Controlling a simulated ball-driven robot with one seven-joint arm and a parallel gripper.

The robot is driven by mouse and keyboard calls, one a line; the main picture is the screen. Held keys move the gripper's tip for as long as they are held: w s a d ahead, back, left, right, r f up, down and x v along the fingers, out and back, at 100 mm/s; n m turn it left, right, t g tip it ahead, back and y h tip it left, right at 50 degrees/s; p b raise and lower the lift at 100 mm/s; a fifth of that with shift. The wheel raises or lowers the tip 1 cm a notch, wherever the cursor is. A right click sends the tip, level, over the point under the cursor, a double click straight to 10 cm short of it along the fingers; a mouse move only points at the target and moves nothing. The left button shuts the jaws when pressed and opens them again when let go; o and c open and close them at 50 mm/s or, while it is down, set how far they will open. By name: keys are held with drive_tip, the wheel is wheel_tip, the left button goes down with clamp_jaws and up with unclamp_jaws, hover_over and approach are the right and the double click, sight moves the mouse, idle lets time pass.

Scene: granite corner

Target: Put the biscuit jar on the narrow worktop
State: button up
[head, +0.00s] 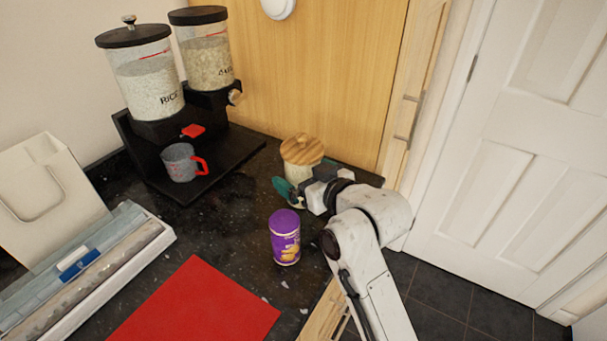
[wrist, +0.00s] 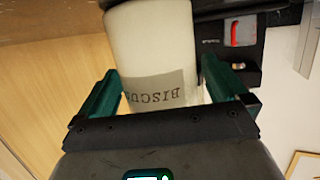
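The biscuit jar (head: 297,172), cream with a round wooden lid, stands on the dark granite worktop (head: 235,215) near its back edge, by the wood panel. In the wrist view the jar (wrist: 152,45) fills the space between my gripper's two green fingers (wrist: 162,85), its "BISCUI…" label upside down. My gripper (head: 303,183) reaches in from the right at the jar's height, one finger on each side. The fingers lie very close to the jar's sides; I cannot tell whether they press on it. My gripper hides part of the jar's lower body in the head view.
A purple tub (head: 285,238) stands close in front of the jar. A dispenser stand (head: 225,165) with rice and oats holders and a grey cup (head: 182,163) is at the back left. A red mat (head: 195,305) and a white tray (head: 150,250) lie at the front left.

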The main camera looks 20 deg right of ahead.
drive_tip(key=shift+f, duration=0.9)
drive_tip(key=shift+r+p, duration=0.3)
drive_tip(key=shift+r, duration=0.05)
drive_tip(key=r+v, duration=0.1)
drive_tip(key=v, duration=1.1)
